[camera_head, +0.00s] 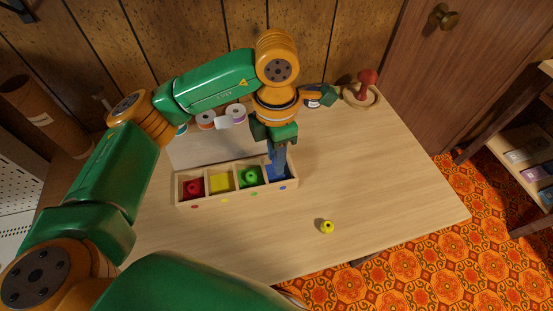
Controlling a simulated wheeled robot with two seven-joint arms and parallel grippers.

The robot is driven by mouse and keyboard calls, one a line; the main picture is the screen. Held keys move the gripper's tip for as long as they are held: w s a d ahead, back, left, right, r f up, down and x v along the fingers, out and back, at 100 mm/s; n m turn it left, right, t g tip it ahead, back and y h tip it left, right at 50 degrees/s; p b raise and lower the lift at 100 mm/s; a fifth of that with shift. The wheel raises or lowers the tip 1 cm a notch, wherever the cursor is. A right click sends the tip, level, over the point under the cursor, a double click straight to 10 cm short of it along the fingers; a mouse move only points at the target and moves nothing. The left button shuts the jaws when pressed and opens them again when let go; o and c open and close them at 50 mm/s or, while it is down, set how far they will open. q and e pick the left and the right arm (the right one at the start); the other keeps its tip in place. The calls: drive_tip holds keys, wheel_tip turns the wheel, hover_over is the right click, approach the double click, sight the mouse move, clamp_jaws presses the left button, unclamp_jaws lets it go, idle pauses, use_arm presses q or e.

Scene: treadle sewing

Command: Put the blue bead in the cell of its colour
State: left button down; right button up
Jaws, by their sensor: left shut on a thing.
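A wooden tray (236,195) with a row of coloured cells stands on the table. A red bead (194,187) lies in the red cell and a green bead (251,176) in the green cell. The yellow cell (221,182) is empty. My left gripper (279,174) points down at the blue cell (288,171) at the tray's right end, shut on the blue bead, which its fingers mostly hide. I cannot tell whether the bead touches the cell floor. A yellow bead (327,227) lies on the table in front of the tray. My right gripper is out of view.
Spools of thread (206,120) stand behind the tray. A red-handled object (367,84) on a round wooden base stands at the back right of the table (400,180). The table's right part is clear. A shelf stands at the far right.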

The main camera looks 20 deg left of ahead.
use_arm(q)
drive_tip(key=shift+w+a+f, duration=0.2)
drive_tip(key=shift+w+f, duration=0.4)
drive_tip(key=shift+f, duration=0.05)
drive_tip(key=shift+w+a+f, duration=0.15)
drive_tip(key=shift+w+f, duration=0.4)
drive_tip(key=shift+f, duration=0.05)
wheel_tip(320, 180, down, 3)
drive_tip(key=shift+w+a+r+p, duration=0.1)
drive_tip(key=shift+w+p, duration=0.05)
drive_tip(key=shift+p, duration=0.4)
drive_tip(key=shift+f, duration=0.5)
drive_tip(key=shift+f+b, duration=0.6)
drive_tip(key=shift+b, duration=0.2)
drive_tip(key=c, duration=0.9)
unclamp_jaws()
drive_tip(key=shift+r, duration=0.15)
